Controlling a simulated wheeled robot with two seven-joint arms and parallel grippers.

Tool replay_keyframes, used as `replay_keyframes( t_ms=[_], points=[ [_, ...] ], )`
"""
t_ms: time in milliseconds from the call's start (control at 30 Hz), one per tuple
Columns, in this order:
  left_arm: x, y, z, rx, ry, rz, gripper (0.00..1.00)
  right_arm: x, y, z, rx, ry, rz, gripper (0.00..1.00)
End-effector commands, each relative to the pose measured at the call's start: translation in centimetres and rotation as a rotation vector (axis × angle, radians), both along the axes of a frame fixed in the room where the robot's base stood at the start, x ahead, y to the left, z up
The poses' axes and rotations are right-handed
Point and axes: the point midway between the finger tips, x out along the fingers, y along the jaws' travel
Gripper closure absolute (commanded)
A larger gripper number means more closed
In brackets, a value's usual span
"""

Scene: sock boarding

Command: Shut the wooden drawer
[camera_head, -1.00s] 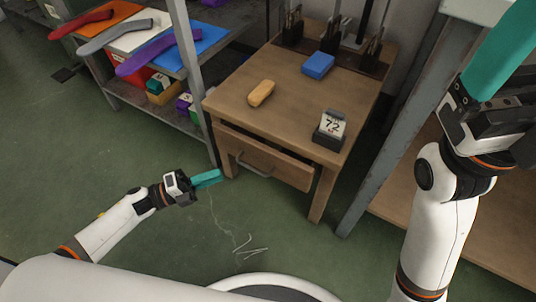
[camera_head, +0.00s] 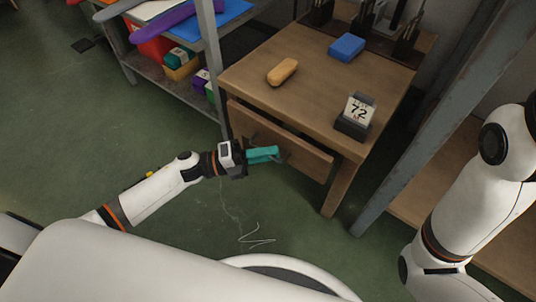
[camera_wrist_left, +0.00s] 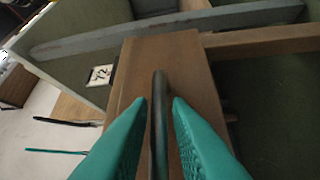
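The wooden drawer (camera_head: 302,150) is under the top of a brown wooden table, its front standing a little out from the frame. My left gripper (camera_head: 270,154) is at the drawer front, over the handle, which it mostly hides in the head view. In the left wrist view, the dark bar handle (camera_wrist_left: 160,120) runs between the two teal fingers of my left gripper (camera_wrist_left: 159,102). A narrow gap shows on each side of the bar, so the fingers are open around it. My right arm shows at the right, but its gripper is out of view.
On the tabletop (camera_head: 310,95) are a yellow block (camera_head: 282,71), a blue block (camera_head: 346,47) and a dark stand with a "72" card (camera_head: 358,111). A grey post (camera_head: 385,180) rises to the right. A shelf unit (camera_head: 178,85) stands at the left. The green floor in front is open.

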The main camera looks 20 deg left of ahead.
Motion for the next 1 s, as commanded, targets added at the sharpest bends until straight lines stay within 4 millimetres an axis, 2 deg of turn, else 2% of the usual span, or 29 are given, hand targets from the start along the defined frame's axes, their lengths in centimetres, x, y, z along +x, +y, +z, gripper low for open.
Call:
replay_keyframes(
  t_ms=[333,433,467,700,867,1000],
  points=[
    [0.2,-0.4,0.1,-0.001,0.001,0.001,0.82,-0.1,0.0,0.1,0.0,-0.002,0.0,0.0],
    [0.2,-0.4,0.1,-0.001,0.001,0.001,0.98,-0.1,0.0,0.0,0.0,-0.002,0.0,0.0],
    [0.2,-0.4,0.1,-0.001,0.001,0.001,1.0,-0.1,0.0,0.0,0.0,-0.002,0.0,0.0],
    [0.3,-0.4,0.0,0.0,0.0,0.001,1.0,-0.1,0.0,0.0,0.0,-0.002,0.0,0.0],
    [2.5,-1.1,-0.1,0.0,-0.004,0.002,1.0,0.0,0.1,-0.5,-0.003,0.003,-0.001,0.0],
    [4.1,-1.8,0.0,0.001,-0.002,0.001,1.0,-0.6,0.1,-0.1,-0.005,-0.02,-0.003,0.0]
  ],
)
